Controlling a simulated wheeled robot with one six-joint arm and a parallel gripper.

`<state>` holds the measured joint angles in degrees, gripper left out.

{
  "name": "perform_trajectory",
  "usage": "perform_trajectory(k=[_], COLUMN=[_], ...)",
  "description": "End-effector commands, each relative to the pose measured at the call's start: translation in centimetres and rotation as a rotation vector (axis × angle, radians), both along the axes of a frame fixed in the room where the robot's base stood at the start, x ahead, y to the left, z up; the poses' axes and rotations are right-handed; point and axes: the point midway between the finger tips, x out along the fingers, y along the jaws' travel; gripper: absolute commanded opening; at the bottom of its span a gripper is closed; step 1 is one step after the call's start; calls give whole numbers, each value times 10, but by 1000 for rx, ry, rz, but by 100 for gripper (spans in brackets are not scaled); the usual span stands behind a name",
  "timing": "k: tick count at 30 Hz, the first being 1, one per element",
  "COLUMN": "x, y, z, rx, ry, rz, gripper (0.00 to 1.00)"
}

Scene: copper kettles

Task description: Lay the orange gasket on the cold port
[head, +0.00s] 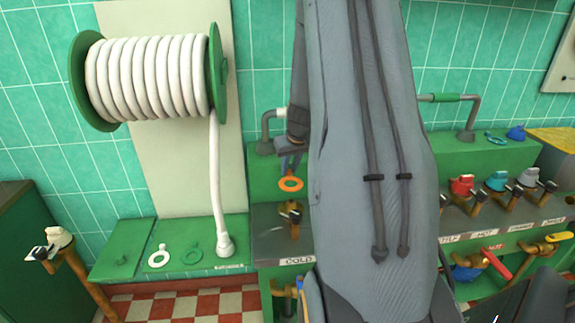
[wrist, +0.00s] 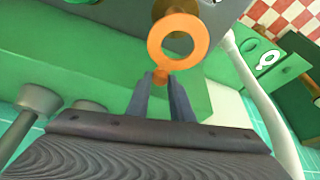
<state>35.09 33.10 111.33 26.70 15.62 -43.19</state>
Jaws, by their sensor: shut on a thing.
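The orange gasket (head: 290,189), a flat ring with a small tab, hangs from my gripper (head: 290,166) in the head view. In the wrist view the ring (wrist: 154,42) stands out beyond the fingertips (wrist: 160,80), which are shut on its tab. The cold port (head: 291,212), a brass fitting on the grey counter above the COLD label (head: 299,261), is just below the gasket in the head view. The gasket looks apart from it. In the wrist view a brass part (wrist: 175,8) shows behind the ring, partly hidden by it.
A white gasket (head: 159,256) and a green gasket (head: 192,254) lie on the green ledge at left, beside the hanging white hose (head: 216,180). Several valves with coloured caps (head: 462,186) stand along the counter at right. My arm hides the counter's middle.

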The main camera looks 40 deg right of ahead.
Motion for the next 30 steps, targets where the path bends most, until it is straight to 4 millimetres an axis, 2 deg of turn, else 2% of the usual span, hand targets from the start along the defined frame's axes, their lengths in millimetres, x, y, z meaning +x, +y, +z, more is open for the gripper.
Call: perform_trajectory(k=[1,3,15,21,30], x=[1,1,0,-1,-2], y=[0,0,-3,-3,-3], z=[-13,-23,-77,-88,-91], rx=[0,1,0,0,0], ry=[1,1,0,0,0], rz=[0,-2,-4,-4,-4], gripper=[1,1,1,1,1])
